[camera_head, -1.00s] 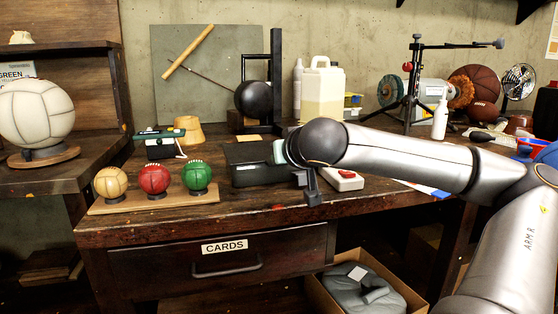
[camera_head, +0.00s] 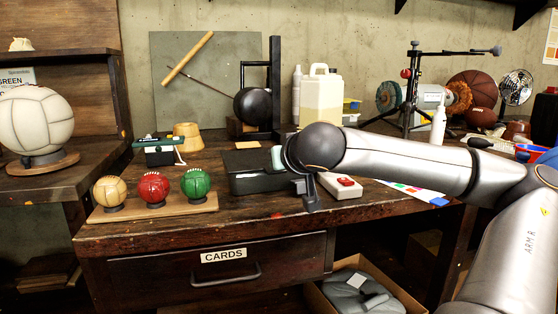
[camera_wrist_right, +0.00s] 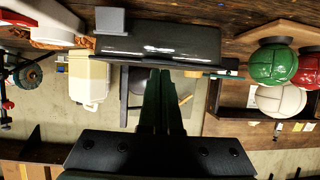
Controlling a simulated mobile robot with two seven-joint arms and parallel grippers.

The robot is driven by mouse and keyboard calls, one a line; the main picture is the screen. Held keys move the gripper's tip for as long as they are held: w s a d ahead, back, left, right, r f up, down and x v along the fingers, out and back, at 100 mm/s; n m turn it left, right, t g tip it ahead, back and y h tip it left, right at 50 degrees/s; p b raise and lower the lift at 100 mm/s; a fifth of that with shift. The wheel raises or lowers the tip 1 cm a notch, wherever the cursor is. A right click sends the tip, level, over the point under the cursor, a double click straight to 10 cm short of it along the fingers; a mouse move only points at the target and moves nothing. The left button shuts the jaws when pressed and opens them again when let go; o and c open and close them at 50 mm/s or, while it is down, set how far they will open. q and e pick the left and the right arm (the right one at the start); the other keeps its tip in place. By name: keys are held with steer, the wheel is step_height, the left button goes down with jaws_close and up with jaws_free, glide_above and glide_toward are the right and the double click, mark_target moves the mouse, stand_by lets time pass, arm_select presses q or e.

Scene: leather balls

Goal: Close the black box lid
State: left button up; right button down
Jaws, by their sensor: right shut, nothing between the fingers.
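The black box (camera_head: 255,182) sits on the wooden workbench, right of the three small balls. Its dark top looks low and flat in the head view; I cannot tell whether the lid is fully seated. In the wrist view, which looks upside down, the box (camera_wrist_right: 170,45) is just beyond my fingertips. My right gripper (camera_wrist_right: 155,72) is shut and empty. In the head view it (camera_head: 278,160) is at the box's right end, mostly hidden by my wrist. Whether it touches the box is unclear. My left gripper is not in view.
A ball stand (camera_head: 160,207) with tan, red and green balls is left of the box. A white box with a red button (camera_head: 340,186) is close on the right. A black ball on a frame (camera_head: 254,105) and a jug (camera_head: 321,100) stand behind. The bench front is clear.

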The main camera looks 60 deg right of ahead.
arm_select(q)
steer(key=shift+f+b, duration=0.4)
steer(key=shift+b, duration=0.45)
arm_select(e)
steer(key=s+a, duration=0.5)
steer(key=s, duration=0.2)
steer(key=shift+s+a+f, duration=0.2)
steer(key=shift+s+a, duration=0.1)
steer(key=shift+s, duration=0.05)
